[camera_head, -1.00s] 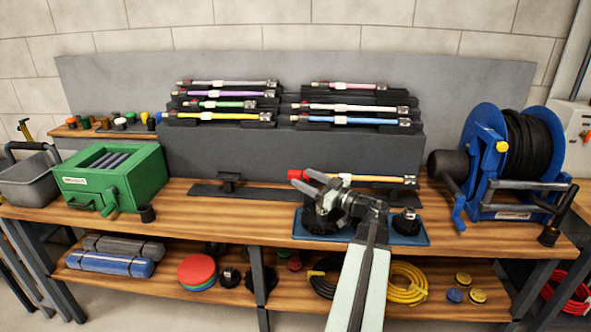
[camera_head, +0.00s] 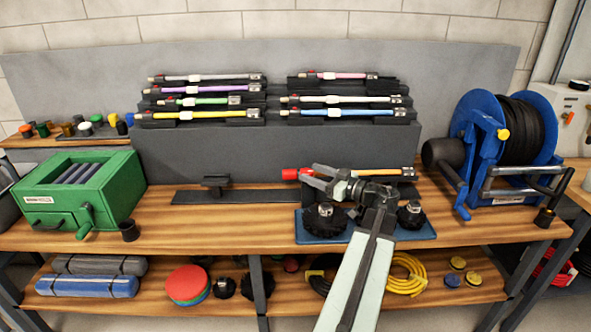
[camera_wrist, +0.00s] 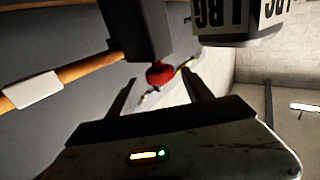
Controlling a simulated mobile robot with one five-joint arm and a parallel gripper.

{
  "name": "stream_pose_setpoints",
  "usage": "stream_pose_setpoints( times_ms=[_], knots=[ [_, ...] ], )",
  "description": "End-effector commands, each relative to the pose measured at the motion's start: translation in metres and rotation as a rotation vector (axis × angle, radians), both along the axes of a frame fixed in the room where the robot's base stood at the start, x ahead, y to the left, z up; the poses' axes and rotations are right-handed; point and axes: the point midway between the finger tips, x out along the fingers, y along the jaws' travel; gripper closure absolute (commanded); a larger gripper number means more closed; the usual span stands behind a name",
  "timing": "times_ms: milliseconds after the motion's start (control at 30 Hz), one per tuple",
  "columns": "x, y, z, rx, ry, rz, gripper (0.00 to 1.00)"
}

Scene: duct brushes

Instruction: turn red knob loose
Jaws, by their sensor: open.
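In the wrist view a round red knob (camera_wrist: 160,75) sits at the end of a dark block (camera_wrist: 147,28). It shows between the two fingers of my open gripper (camera_wrist: 164,92), with a gap on both sides. An orange rod (camera_wrist: 80,69) with a white band runs into the dark block from the left. In the head view my gripper (camera_head: 309,176) is over the bench, beside a red piece (camera_head: 290,174) at the left end of the orange rod (camera_head: 395,172). I cannot tell whether that piece is the same knob. The fingers cover part of the rod.
A lettered block (camera_wrist: 235,20) is close to my gripper in the wrist view. A rack (camera_head: 270,150) of coloured rods stands behind. A green box (camera_head: 75,190) is left, a blue hose reel (camera_head: 480,150) right.

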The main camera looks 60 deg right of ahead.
Motion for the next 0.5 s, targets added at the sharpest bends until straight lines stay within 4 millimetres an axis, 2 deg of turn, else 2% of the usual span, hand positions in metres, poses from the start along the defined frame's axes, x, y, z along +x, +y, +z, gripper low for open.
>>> stream_pose_setpoints(
  times_ms=[33, 200, 333, 500],
  knots=[
    [0.012, 0.000, 0.000, 0.000, 0.000, 0.005, 0.41],
    [0.043, 0.000, 0.000, 0.000, 0.000, 0.005, 0.41],
    [0.055, -0.001, 0.000, 0.000, 0.000, 0.003, 0.41],
    [0.059, 0.000, 0.000, 0.000, -0.001, 0.003, 0.41]
  ],
)
